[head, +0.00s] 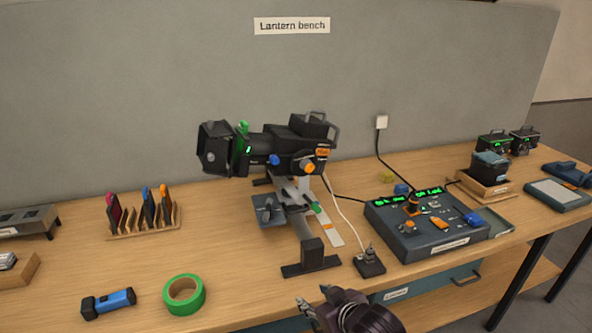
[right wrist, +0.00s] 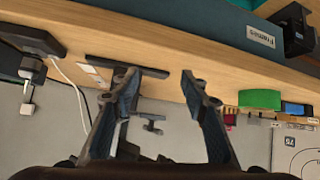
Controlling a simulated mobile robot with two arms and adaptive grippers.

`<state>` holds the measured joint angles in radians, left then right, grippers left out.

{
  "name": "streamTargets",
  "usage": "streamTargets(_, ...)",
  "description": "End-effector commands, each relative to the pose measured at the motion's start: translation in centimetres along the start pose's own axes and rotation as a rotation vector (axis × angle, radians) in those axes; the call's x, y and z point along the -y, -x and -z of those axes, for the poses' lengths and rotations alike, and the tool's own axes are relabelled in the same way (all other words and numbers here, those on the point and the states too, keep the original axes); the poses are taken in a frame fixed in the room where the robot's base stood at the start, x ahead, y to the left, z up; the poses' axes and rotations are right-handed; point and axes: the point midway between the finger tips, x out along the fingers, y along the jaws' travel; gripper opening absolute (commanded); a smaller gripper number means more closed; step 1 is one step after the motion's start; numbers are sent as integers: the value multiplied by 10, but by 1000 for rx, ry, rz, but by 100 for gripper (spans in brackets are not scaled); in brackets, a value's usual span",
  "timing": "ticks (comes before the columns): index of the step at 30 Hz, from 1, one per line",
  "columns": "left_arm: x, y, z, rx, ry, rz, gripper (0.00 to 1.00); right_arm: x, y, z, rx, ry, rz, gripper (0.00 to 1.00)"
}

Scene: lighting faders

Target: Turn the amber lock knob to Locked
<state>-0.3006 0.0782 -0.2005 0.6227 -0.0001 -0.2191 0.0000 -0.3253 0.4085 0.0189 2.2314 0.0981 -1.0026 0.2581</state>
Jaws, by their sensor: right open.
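Several amber-orange parts show in the head view. One round amber knob (head: 308,166) is on the side of the black lantern (head: 285,145). Another amber knob (head: 408,228) is on the dark control desk (head: 385,214), near an orange fader cap (head: 440,223). I cannot tell which is the lock knob, and no Locked marking is readable. My right gripper (head: 314,298) is at the bench's front edge, left of the desk and apart from it. In the right wrist view my right gripper (right wrist: 158,82) is open and empty, its fingers towards the bench. My left gripper is not in view.
A small black plug block (head: 369,263) and the lantern stand's foot (head: 311,261) are near my right gripper. Green tape (head: 183,295) and a blue torch (head: 109,302) lie at the front left. Cables run to the desk and lantern. Bare wood lies between tape and stand.

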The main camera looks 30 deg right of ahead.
Motion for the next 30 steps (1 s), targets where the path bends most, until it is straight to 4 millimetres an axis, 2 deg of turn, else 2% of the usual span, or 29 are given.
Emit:
streamTargets(1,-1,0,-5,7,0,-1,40,-14,-5,24,-60,-6,-12,41)
streamTargets(7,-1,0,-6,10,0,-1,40,-64,-12,118,-307,-52,-28,41)
streamTargets(12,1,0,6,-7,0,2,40,-109,4,203,-530,-87,-24,41)
streamTargets(15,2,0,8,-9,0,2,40,-126,16,238,-622,-101,-15,41)
streamTargets(20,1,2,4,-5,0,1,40,-134,20,257,-667,-110,-7,41)
streamTargets(30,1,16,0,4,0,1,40,-136,-16,286,-664,-110,-8,41)
